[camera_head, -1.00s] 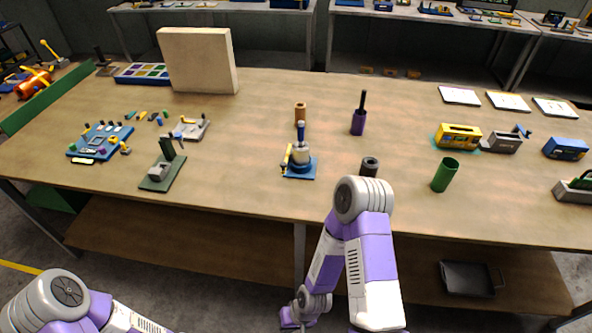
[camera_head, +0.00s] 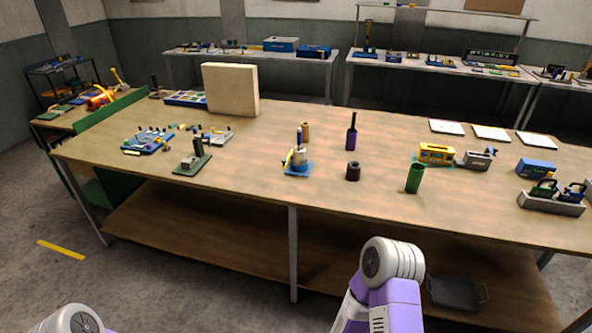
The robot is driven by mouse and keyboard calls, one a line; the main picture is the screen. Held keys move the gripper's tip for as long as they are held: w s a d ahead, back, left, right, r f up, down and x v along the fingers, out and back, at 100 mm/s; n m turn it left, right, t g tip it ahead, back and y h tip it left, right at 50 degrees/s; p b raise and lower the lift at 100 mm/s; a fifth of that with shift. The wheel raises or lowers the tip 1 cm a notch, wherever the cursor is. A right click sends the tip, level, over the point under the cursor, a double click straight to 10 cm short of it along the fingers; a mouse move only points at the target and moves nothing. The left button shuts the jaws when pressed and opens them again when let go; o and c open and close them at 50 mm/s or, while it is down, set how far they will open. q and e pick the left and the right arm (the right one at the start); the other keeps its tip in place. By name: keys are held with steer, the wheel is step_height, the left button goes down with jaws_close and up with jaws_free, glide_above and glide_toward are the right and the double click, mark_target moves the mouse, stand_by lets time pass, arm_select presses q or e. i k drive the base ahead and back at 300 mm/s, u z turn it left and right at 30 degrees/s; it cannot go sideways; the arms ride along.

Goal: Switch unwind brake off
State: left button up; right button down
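No part is readably labelled as the unwind brake. An orange roll-like device (camera_head: 101,99) sits on the side table at the far left, with a yellow-tipped lever (camera_head: 118,76) standing tilted next to it. They are small, and I cannot tell the lever's setting. Neither gripper shows. Only a piece of my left arm at the bottom left and a link of my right arm at the bottom right of centre are in view, both in front of the table and apart from the device.
The long wooden table (camera_head: 330,190) fills the middle. It carries a beige block (camera_head: 231,89), a blue-based stand (camera_head: 297,167), a green cylinder (camera_head: 414,179) and a yellow box (camera_head: 436,153). A green panel (camera_head: 110,119) edges the side table. Floor at left is clear.

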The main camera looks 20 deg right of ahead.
mark_target(284, 161)
steer(key=z, duration=0.75)
steer(key=i, duration=0.9)
steer(key=u, duration=0.05)
